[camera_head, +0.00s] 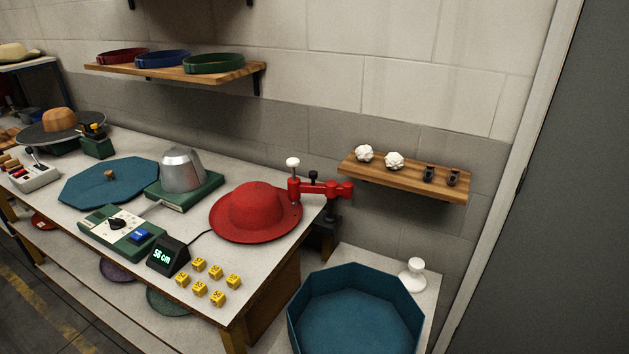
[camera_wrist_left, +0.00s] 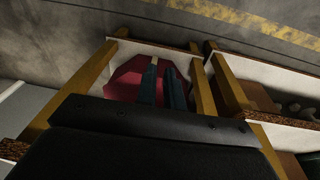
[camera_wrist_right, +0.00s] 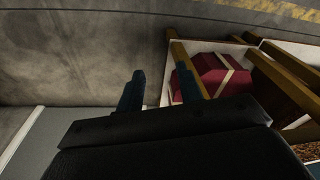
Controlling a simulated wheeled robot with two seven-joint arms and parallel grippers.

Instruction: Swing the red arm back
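The red arm (camera_head: 320,188) stands at the right end of the worktable, on a dark clamp-like post (camera_head: 324,228). A white knob (camera_head: 293,162) tops its left end, which reaches over the brim of the red hat (camera_head: 254,207). Neither gripper shows in the head view. In the left wrist view my left gripper (camera_wrist_left: 161,68) has its fingers a narrow gap apart, with nothing between them. In the right wrist view my right gripper (camera_wrist_right: 161,72) is wide open and empty. Neither wrist view shows the red arm.
On the worktable are a metal hat block (camera_head: 181,170), a teal lid (camera_head: 108,182), a control box (camera_head: 122,232), a display (camera_head: 168,257) and several yellow cubes (camera_head: 217,298). An open teal box (camera_head: 357,307) sits lower right. A small wooden shelf (camera_head: 404,180) is behind the arm.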

